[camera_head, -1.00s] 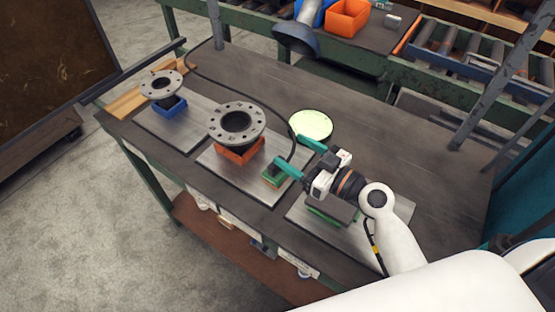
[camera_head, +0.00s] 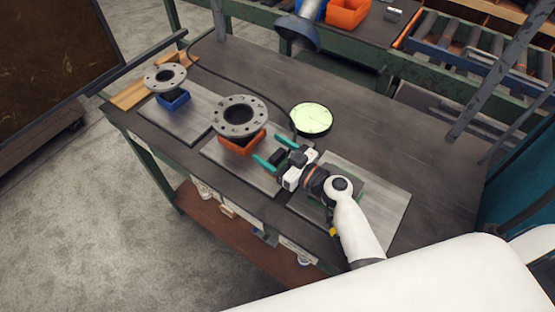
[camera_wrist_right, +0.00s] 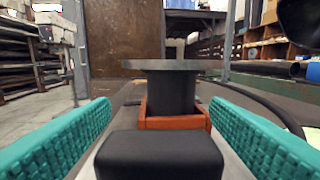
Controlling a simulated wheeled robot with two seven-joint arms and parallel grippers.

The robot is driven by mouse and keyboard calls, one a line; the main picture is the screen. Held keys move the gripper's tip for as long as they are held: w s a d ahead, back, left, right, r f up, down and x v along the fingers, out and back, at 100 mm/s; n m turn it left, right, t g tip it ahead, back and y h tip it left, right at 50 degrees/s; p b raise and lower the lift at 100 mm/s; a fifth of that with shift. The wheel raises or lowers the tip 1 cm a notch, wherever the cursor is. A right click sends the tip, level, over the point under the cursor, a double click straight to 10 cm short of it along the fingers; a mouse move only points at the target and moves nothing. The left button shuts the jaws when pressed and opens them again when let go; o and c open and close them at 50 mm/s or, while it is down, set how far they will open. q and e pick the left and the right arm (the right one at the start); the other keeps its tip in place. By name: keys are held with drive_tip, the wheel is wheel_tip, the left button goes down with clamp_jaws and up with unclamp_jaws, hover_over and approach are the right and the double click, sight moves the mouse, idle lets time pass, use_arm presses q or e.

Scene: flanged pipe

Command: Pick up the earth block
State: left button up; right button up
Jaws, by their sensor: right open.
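The earth block, a small dark block (camera_head: 279,156), stands on the middle metal plate (camera_head: 214,151), to the right of the orange holder. My right gripper (camera_head: 268,149) is open, low over the bench, with its teal fingers on either side of the block. In the right wrist view the dark block (camera_wrist_right: 160,155) fills the lower middle between the two teal fingers, with gaps at its sides. My left gripper is out of view.
A flanged pipe (camera_head: 239,112) stands in an orange holder (camera_head: 239,146) just beyond the fingertips. Another flange (camera_head: 165,77) stands over a blue holder (camera_head: 174,103). A pale green disc (camera_head: 311,119) lies behind the gripper. A black cable (camera_head: 262,98) crosses the bench.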

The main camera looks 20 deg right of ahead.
drive_tip(key=shift+w+a, duration=0.15)
drive_tip(key=c, duration=1.4)
drive_tip(key=shift+r, duration=0.15)
clamp_jaws()
